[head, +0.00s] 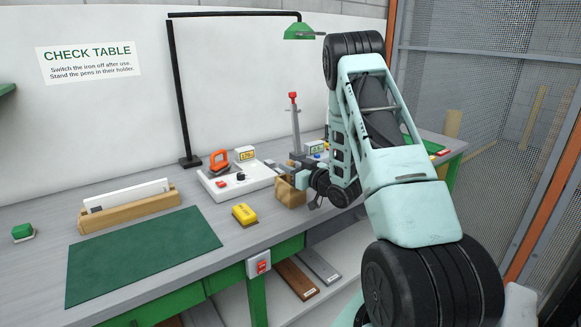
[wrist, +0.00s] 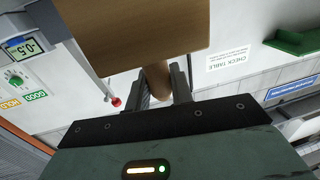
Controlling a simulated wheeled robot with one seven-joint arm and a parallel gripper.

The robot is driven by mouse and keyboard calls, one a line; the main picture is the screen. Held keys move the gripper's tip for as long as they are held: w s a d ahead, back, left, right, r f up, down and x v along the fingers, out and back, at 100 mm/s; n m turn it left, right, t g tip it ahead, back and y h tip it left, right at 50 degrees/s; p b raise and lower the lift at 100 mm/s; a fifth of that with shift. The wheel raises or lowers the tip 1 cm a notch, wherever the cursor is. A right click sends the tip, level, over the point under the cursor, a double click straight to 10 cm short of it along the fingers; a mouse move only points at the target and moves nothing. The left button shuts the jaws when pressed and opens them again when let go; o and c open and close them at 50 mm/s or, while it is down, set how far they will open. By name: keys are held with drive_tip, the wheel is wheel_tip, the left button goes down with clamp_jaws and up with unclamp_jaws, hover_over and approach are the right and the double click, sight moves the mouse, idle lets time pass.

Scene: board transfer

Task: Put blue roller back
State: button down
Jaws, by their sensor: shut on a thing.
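My gripper (head: 304,181) reaches in from the right, low over the bench. In the wrist view, my gripper (wrist: 161,88) is shut on a tan, rounded handle (wrist: 156,78). A plain wooden block or box face (wrist: 135,28) lies directly beyond the fingers and covers much of that view. A wooden box (head: 290,193) shows beside the fingertips in the head view. I cannot tell whether the handle is part of the wooden piece or stands in it. No blue roller surface is clearly visible; anything behind the wood is hidden.
A white instrument panel (head: 250,181) with an orange part (head: 219,160) is left of the gripper. A yellow box (head: 244,214) lies in front. A red-topped stand (head: 294,120) rises behind. The green mat (head: 140,255) is clear. My arm hides the bench's right part.

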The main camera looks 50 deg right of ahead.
drive_tip(key=shift+f, duration=0.1)
drive_tip(key=shift+f, duration=0.15)
drive_tip(key=c, duration=1.2)
unclamp_jaws()
drive_tip(key=shift+c, duration=0.2)
drive_tip(key=shift+r, duration=0.2)
